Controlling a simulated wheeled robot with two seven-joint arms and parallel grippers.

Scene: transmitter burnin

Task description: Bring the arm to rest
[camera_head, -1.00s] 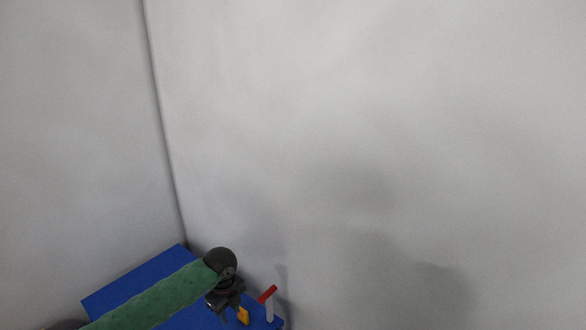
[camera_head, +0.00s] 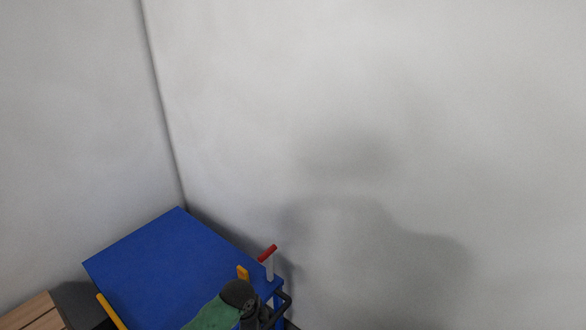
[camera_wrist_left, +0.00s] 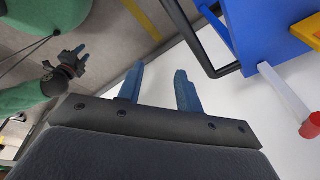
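My left arm, with a green link and dark wrist, reaches in at the bottom of the head view, in front of the blue cart top's near right corner. My left gripper (camera_wrist_left: 158,78) shows two blue fingers standing apart in the left wrist view, with nothing between them. In the head view its fingers are hidden or cut off by the bottom edge. A second gripper with small blue fingers, on a green arm that looks like my right one (camera_wrist_left: 79,55), is at the upper left of the left wrist view. It is too small to tell its opening.
A blue cart top (camera_head: 165,255) carries a white post with a red bar (camera_head: 268,253) and a yellow piece (camera_head: 243,272). A dark handle (camera_head: 285,306) projects from its corner. A wooden surface (camera_head: 35,315) is at lower left. Grey walls stand behind.

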